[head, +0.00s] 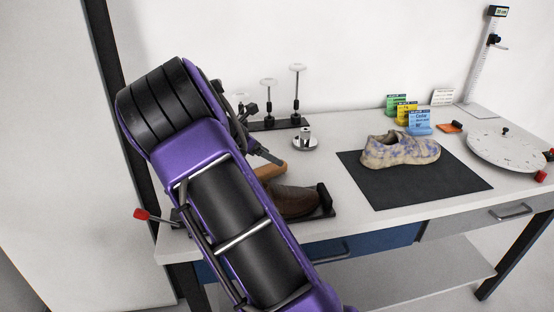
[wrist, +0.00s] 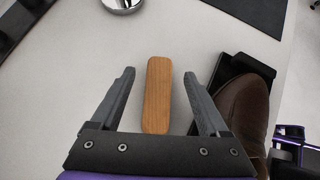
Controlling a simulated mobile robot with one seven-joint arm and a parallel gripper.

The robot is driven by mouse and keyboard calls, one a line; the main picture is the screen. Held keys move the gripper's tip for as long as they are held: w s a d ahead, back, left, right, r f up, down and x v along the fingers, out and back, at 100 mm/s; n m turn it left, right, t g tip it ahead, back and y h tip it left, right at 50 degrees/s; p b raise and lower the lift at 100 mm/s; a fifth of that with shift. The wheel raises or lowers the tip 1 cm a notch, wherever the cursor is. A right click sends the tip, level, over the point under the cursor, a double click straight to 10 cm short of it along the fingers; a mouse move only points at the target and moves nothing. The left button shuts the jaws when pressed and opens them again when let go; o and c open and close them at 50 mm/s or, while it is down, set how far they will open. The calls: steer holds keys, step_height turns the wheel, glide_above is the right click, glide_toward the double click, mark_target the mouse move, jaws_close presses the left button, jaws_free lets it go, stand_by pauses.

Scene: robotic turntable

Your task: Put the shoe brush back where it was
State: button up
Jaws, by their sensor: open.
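The shoe brush, with a plain wooden back (wrist: 157,98), lies on the pale tabletop in the wrist view. In the head view its wooden back (head: 270,171) shows partly behind my arm. My gripper (wrist: 158,73) is open, with one finger on each side of the brush in the picture and a visible gap to both. I cannot tell how far the fingers are above the table. In the head view my arm hides most of the gripper.
A brown shoe (wrist: 243,112) on a black holder (wrist: 245,67) is close to the right finger. A dark mat (head: 370,189) bears a patterned shoe (head: 400,150). A metal knob (head: 305,140), upright posts (head: 297,95) and a round white turntable (head: 510,152) also stand on the table.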

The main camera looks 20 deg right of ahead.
steer(key=v, duration=0.7)
steer(key=shift+p, duration=0.3)
